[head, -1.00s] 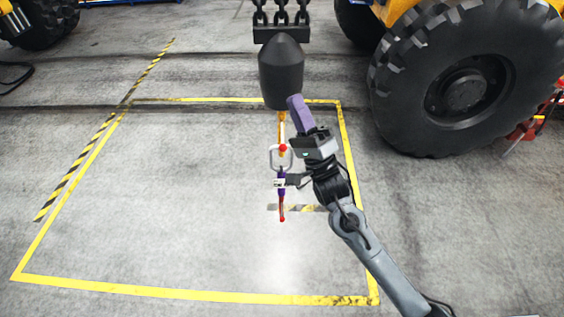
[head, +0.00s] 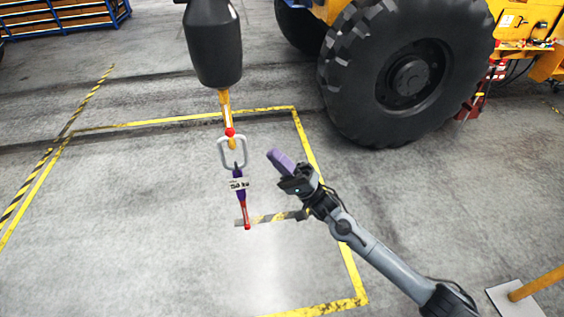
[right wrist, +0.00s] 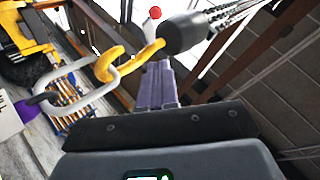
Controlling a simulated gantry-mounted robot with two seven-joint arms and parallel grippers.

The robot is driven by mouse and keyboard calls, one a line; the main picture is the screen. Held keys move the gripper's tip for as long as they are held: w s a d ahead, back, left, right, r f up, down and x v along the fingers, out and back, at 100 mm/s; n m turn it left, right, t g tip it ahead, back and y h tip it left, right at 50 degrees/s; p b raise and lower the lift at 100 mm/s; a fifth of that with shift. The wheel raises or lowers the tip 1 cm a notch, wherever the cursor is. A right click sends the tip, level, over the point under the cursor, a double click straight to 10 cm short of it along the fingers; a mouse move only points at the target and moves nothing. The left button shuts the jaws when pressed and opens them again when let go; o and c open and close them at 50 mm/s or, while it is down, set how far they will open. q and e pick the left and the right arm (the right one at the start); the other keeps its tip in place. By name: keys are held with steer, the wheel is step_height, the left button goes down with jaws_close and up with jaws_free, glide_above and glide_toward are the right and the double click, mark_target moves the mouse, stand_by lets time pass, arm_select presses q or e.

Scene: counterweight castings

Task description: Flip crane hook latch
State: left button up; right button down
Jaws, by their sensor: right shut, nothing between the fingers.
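The yellow crane hook (head: 224,102) hangs below a black hook block (head: 214,45). A red ball (head: 230,132) shows on it, just above a grey metal ring (head: 233,152). In the right wrist view the hook (right wrist: 112,62) passes through the ring (right wrist: 88,88), and a pale lever, apparently the latch (right wrist: 150,33), carries a red ball at its end. I cannot tell whether the latch is open or closed. My right gripper (head: 272,154), with purple fingers, is shut and empty, right of the ring in the head view. My left gripper is out of view.
A purple sling (head: 239,180) with a white tag hangs below the ring and ends in a red part. A large-wheeled yellow vehicle with a black tyre (head: 405,75) stands at the back right. Yellow floor lines (head: 320,180) border mostly clear concrete. A blue rack (head: 65,18) is far left.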

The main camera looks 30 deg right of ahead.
mark_target(229, 124)
steer(key=w+a+r+p, duration=0.2)
steer(key=a+r, duration=0.4)
steer(key=shift+w+a+r+p, duration=0.15)
steer(key=shift+w+r+p, duration=0.1)
steer(key=shift+w+p, duration=0.15)
